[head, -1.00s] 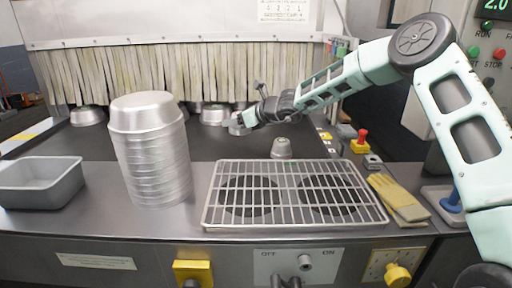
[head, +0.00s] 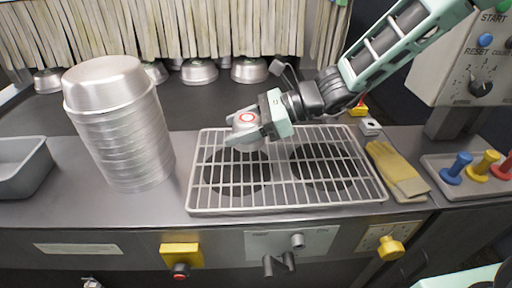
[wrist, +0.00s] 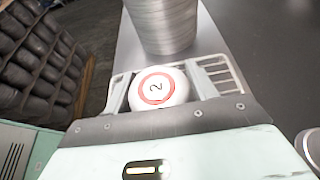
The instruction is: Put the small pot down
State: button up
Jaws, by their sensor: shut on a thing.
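The small pot (head: 246,118) is a silvery, upside-down vessel with a white disc and red ring on top. My gripper (head: 244,132) is shut on it, reaching in from the right. The pot is over the left back part of the wire rack (head: 287,207). I cannot tell whether its lower edge touches the bars. In the wrist view the pot (wrist: 159,89) sits between the fingers, and its disc shows a 2. Its lower part is hidden there.
A tall stack of silver pans (head: 125,130) stands left of the rack. A grey tin (head: 22,168) is at far left. Yellow gloves (head: 398,172) lie right of the rack. Several upturned pans sit on the dark belt behind. The rack's front and right are clear.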

aim_at(241, 161)
jog(key=shift+f, duration=2.9)
jog(key=shift+f, duration=0.15)
jog(key=o, duration=1)
